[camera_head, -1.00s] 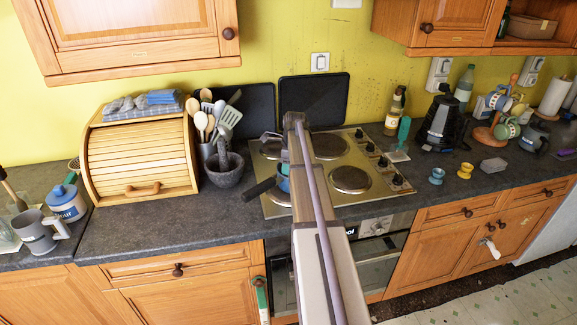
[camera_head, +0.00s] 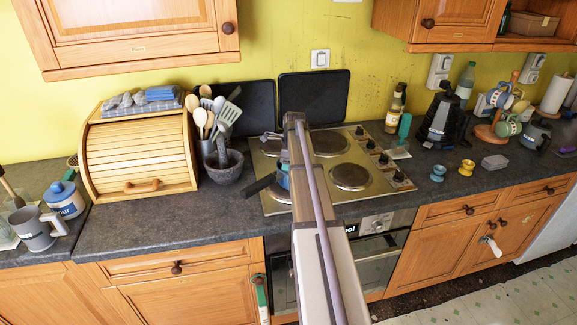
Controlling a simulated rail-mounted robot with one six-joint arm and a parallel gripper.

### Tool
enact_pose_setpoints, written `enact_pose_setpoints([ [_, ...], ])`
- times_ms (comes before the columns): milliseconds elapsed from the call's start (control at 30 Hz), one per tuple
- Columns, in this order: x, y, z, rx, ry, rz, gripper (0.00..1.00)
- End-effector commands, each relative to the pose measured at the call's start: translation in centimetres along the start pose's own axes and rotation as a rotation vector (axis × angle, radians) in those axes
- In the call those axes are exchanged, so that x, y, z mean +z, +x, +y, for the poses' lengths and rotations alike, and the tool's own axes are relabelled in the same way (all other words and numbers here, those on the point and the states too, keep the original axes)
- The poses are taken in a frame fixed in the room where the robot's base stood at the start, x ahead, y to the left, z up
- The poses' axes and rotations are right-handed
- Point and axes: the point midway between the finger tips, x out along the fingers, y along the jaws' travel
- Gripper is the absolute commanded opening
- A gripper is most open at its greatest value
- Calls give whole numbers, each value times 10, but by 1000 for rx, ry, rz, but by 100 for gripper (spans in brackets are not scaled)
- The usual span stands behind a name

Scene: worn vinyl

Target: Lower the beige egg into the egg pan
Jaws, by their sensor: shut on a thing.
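The egg pan (camera_head: 283,180) is small and blue, with a black handle (camera_head: 259,185) pointing to the lower left. It sits at the left part of the hob, largely covered by my arm. My arm reaches forward across the hob, and a small grey part of its far end shows to the left of the arm's tip. The fingers of my gripper are hidden behind the arm. The beige egg is not visible, so I cannot tell where it is relative to the pan.
The steel hob (camera_head: 378,191) has several round plates. A stone mortar (camera_head: 225,169) and a utensil holder stand left of it, beside a wooden bread bin (camera_head: 140,155). A blue egg cup (camera_head: 438,173) and a yellow one (camera_head: 467,167) stand on the counter at right.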

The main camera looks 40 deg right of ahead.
Motion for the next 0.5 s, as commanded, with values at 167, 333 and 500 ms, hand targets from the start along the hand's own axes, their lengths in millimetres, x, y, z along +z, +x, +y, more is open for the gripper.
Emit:
enact_pose_setpoints([
  [167,0,4,0,0,0,0,21],
  [333,0,3,0,0,0,0,21],
  [500,0,3,0,0,0,0,55],
])
